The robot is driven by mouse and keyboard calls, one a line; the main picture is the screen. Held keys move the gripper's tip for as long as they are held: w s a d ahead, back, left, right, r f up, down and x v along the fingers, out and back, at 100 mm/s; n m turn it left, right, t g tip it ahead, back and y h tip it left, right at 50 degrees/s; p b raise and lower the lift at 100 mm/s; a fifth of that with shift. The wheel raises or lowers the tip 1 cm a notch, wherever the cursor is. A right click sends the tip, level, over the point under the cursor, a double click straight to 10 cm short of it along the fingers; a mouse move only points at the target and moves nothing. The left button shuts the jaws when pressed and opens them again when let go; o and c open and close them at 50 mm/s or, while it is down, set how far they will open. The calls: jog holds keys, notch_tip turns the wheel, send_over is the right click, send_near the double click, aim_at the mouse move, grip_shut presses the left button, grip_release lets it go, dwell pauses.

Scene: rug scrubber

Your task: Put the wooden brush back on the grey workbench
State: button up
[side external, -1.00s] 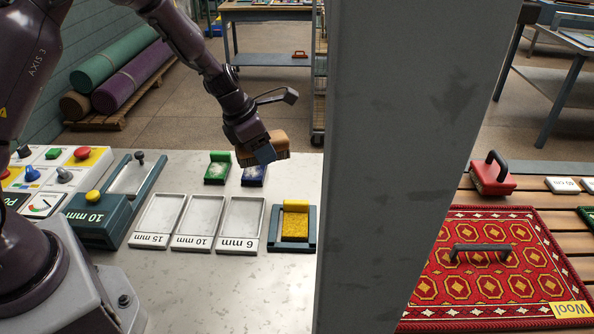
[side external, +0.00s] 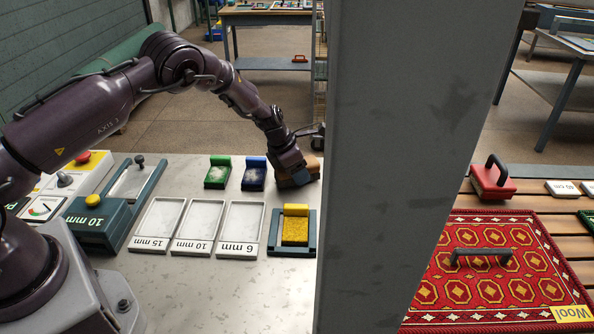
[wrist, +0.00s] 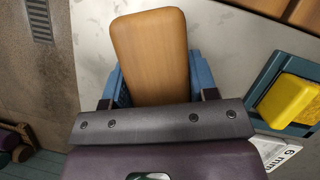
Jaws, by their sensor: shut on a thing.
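The wooden brush (side external: 312,166) is in my gripper (side external: 293,178), low at the right end of the grey workbench (side external: 170,276), beside the blue-handled pad. In the wrist view the brush's brown wooden back (wrist: 150,55) lies between the two blue fingers of my gripper (wrist: 153,84), which is shut on it. The pale bench top (wrist: 95,25) shows around it in that view. Its bristles are hidden, and I cannot tell whether it touches the bench.
A green pad (side external: 218,172) and a blue pad (side external: 254,174) stand left of the brush. A yellow pad in a dark tray (side external: 292,250) is in front, beside labelled trays (side external: 241,228). A grey pillar (side external: 400,150) blocks the view to the right. A red rug (side external: 490,275) lies beyond.

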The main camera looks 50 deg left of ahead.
jog(key=shift+f, duration=0.25)
jog(key=shift+f, duration=0.15)
jog(key=o, duration=0.8)
jog(key=shift+d, duration=0.1)
jog(key=shift+o, duration=0.2)
